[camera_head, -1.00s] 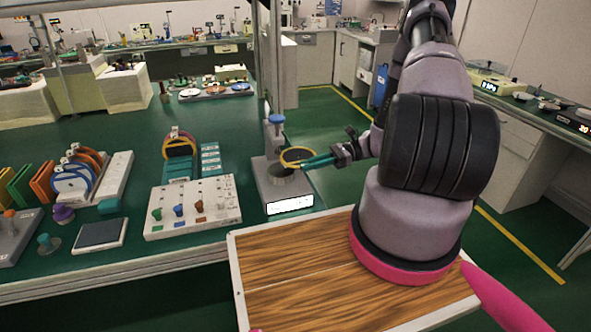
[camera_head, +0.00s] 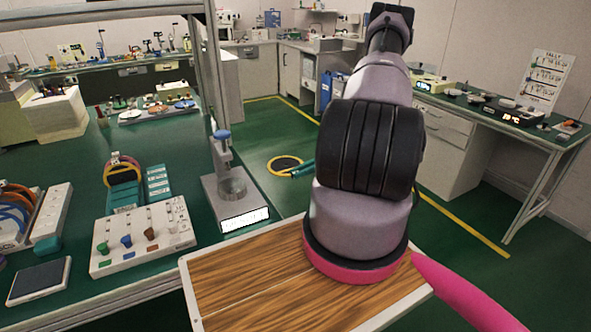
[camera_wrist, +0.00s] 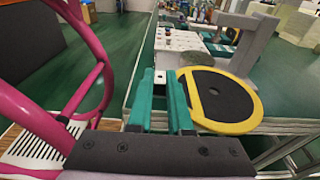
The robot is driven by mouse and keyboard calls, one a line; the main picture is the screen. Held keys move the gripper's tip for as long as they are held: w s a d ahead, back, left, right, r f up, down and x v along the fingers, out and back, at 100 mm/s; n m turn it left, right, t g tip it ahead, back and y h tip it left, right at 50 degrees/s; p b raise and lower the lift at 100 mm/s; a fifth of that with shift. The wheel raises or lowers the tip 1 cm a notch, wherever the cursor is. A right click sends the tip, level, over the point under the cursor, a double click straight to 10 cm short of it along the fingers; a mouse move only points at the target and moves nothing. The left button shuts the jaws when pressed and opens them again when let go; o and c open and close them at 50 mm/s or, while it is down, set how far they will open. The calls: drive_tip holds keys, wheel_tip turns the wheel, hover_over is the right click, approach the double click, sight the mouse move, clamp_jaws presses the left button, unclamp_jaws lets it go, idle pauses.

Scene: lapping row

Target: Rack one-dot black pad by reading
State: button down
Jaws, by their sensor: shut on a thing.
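My gripper (camera_head: 302,169) has teal fingers, also seen in the wrist view (camera_wrist: 162,100), and is shut on the yellow-rimmed black pad (camera_head: 285,163). The pad lies roughly flat in the wrist view (camera_wrist: 220,97), to the right of the fingers, with a dark round spot at its middle; I cannot make out any dot mark. It is held in the air right of the grey gauge stand (camera_head: 222,190), apart from it. The stand has a blue knob and a lit display (camera_head: 245,219), too small to read. A teal rack (camera_head: 125,196) holds upright rings, one yellow.
A white box (camera_head: 145,235) with green, blue and brown knobs stands left of the gauge. Teal label cards (camera_head: 158,182) lie beside the rack. A dark square pad (camera_head: 40,280) sits at the bench front. Green floor is open behind my arm; a side bench (camera_head: 480,115) stands right.

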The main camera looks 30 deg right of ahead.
drive_tip(key=s, duration=1)
idle(0.4)
drive_tip(key=shift+r, duration=0.1)
wheel_tip(320, 180, up, 10)
idle(1.1)
